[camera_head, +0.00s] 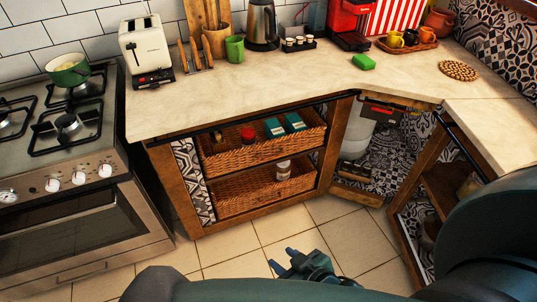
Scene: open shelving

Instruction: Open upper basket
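The upper basket (250,155) is brown wicker and sits in the open shelf under the counter, with a red-lidded jar, teal boxes and a small dark item in it. Its front lies about level with the wooden frame. The lower basket (262,196) sits below it with a jar inside. My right gripper (281,259) is over the floor tiles, low in front of the shelf and apart from both baskets. Its two fingers stand apart with nothing between them. My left gripper is not in view.
A stove (85,210) stands left of the shelf. An open corner cabinet (372,150) is on the right. The counter (300,85) above holds a toaster (146,50), a green cup (234,48) and other items. Tiled floor (225,245) in front is clear.

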